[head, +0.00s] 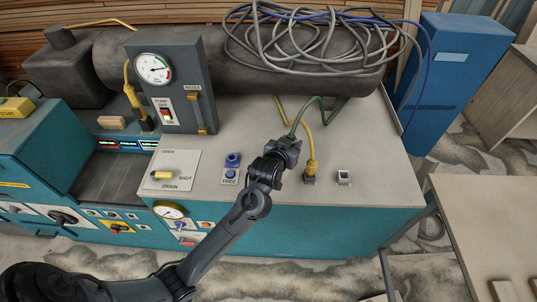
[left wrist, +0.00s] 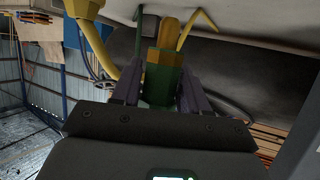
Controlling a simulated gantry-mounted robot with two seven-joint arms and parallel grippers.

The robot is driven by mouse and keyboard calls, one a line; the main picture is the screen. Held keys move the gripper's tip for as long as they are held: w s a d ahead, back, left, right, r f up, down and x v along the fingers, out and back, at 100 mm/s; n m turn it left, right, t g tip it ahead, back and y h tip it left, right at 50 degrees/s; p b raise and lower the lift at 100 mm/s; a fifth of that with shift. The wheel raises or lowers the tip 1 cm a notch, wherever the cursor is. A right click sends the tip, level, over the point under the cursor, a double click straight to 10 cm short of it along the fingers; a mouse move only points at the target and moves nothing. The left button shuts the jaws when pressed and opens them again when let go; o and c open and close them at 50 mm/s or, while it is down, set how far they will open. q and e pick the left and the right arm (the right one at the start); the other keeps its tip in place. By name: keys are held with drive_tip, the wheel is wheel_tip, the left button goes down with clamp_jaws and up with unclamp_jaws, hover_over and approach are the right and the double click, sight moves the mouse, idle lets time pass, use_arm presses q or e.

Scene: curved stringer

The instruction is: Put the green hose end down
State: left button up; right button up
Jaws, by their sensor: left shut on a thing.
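The green hose (head: 304,107) arches over the bench top in the head view and runs down to my left gripper (head: 287,147). My left gripper is shut on the green hose end (left wrist: 160,80), which shows between its two fingers in the left wrist view. In the head view the gripper hides most of that end, and I cannot tell whether it touches the bench top. My right gripper is not in view.
A yellow hose end (head: 310,164) stands in a socket right of my gripper. An empty-looking socket (head: 344,177) lies farther right. Blue fittings (head: 232,160) and a drain plate (head: 172,171) are left. A grey gauge panel (head: 172,85) stands behind. The bench top (head: 375,150) is clear at right.

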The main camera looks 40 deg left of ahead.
use_arm(q)
drive_tip(key=shift+s+a+f, duration=0.2)
drive_tip(key=shift+a+f, duration=0.85)
drive_tip(key=shift+f, duration=0.25)
drive_tip(key=shift+s+a+f, duration=0.2)
drive_tip(key=shift+a+f, duration=0.9)
drive_tip(key=shift+f, duration=0.25)
drive_tip(key=shift+s+a+f, duration=0.2)
drive_tip(key=shift+a+f, duration=0.85)
drive_tip(key=shift+f, duration=0.25)
drive_tip(key=shift+f+b, duration=0.15)
drive_tip(key=shift+b, duration=0.15)
drive_tip(key=o, duration=1.1)
drive_tip(key=shift+o, duration=0.2)
